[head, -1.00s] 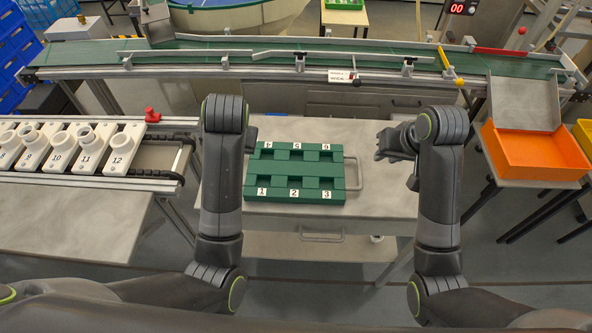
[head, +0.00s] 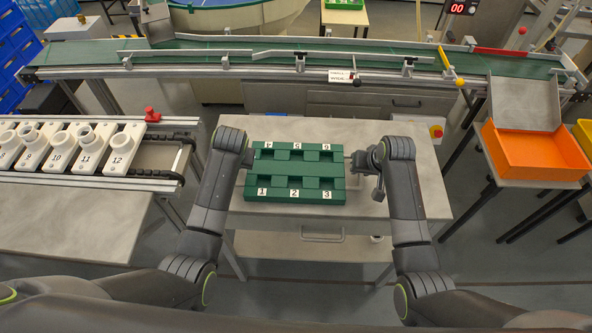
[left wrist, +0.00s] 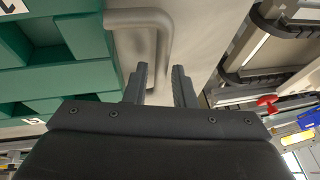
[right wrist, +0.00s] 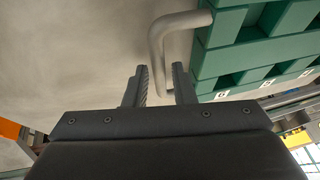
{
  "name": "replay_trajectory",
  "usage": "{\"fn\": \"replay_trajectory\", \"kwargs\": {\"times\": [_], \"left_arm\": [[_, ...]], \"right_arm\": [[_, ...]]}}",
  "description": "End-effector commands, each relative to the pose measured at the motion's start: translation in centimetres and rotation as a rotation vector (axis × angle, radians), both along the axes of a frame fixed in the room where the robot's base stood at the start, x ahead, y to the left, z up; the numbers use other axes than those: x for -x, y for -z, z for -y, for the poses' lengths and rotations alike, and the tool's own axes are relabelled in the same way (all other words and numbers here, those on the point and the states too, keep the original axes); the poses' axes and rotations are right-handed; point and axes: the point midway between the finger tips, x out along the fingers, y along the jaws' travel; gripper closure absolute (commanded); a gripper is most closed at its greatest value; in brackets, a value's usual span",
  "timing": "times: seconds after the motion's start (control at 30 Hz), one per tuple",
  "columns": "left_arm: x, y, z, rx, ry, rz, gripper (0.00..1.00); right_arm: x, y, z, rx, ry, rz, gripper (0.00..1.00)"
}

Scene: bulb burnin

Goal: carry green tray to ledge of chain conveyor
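The green tray (head: 295,168), with numbered empty pockets, lies flat on the grey table (head: 355,130) in the head view. Its grey handle on one side shows in the left wrist view (left wrist: 140,17); the opposite handle shows in the right wrist view (right wrist: 180,20). My left gripper (left wrist: 160,72) is open, with the handle bar between its fingers. My right gripper (right wrist: 160,72) is also open, with the other bar between its fingers. The chain conveyor (head: 160,122) stands at the left, with a bare grey area (head: 158,156) at its right end.
White numbered holders (head: 120,148) stand in a row on the chain conveyor. A red knob (head: 151,115) rises at its back edge. A green belt conveyor (head: 250,58) runs along the back. An orange bin (head: 535,150) stands at the right. The table around the tray is mostly clear.

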Motion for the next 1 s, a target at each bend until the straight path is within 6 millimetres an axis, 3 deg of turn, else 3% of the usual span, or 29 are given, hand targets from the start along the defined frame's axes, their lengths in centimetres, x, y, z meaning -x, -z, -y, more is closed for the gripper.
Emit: {"fn": "replay_trajectory", "kwargs": {"times": [0.43,0.63,1.0], "left_arm": [[-0.26,0.66,-0.13,0.001,-0.001,0.0,0.77],[-0.25,0.65,-0.13,0.001,0.0,0.0,1.0],[-0.29,0.55,-0.13,0.0,0.0,0.002,1.0]], "right_arm": [[-0.27,0.64,-0.14,0.0,0.0,0.001,0.77],[-0.26,0.64,-0.13,0.0,0.0,0.001,1.0],[-0.31,0.54,-0.12,0.0,0.001,0.003,1.0]]}}
